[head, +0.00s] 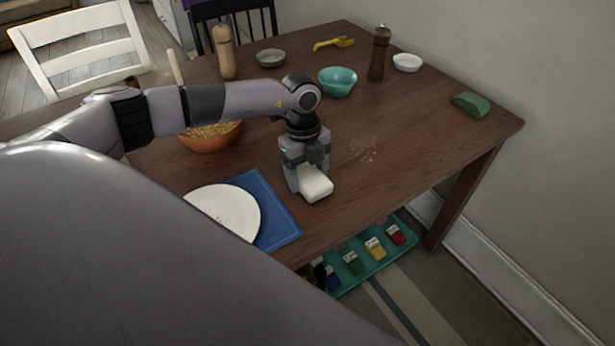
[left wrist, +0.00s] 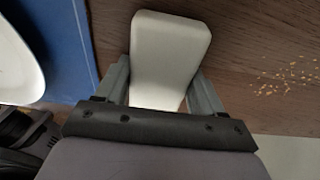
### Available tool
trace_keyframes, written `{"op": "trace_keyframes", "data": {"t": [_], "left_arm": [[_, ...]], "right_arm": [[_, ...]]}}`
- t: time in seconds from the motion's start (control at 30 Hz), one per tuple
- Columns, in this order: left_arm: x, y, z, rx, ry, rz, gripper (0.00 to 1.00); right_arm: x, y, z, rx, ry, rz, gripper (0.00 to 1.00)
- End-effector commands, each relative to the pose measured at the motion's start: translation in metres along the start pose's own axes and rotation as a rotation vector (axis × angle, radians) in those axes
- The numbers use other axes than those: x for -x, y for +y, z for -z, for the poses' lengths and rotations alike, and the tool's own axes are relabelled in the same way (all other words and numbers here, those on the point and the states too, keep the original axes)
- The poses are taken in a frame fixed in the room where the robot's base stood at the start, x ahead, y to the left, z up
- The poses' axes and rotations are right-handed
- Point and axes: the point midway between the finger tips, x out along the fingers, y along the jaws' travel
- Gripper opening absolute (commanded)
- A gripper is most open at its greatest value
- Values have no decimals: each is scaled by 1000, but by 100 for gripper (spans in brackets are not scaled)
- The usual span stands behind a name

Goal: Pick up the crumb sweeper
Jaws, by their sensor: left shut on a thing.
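The crumb sweeper (head: 316,184) is a small white block with rounded edges. It is at the front part of the wooden table, just right of the blue mat. My left gripper (head: 306,180) points down at it and is shut on it. In the left wrist view the crumb sweeper (left wrist: 168,55) lies between the two grey fingers of my left gripper (left wrist: 160,85). I cannot tell whether it touches the table. My right gripper is in neither view.
Crumbs (head: 366,153) lie right of the sweeper on the table (head: 420,130). A white plate (head: 225,210) on a blue mat (head: 280,222) is to the left. An orange bowl (head: 210,142) stands behind my left arm. A teal bowl (head: 337,82) and a dark mill (head: 379,52) stand farther back.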

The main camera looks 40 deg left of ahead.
Motion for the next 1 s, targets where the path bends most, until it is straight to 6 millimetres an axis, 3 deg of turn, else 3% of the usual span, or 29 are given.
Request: {"op": "trace_keyframes", "data": {"t": [0.27, 0.47, 0.8, 1.0], "left_arm": [[8, -1, 0, 0, -1, 3, 35], [35, -1, 4, 0, -1, 5, 35], [130, -1, 15, -1, -2, 8, 35], [173, -1, 21, -1, -1, 5, 35]], "right_arm": [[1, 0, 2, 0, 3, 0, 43], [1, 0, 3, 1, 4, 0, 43], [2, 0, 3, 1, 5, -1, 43], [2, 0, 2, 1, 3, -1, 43]]}}
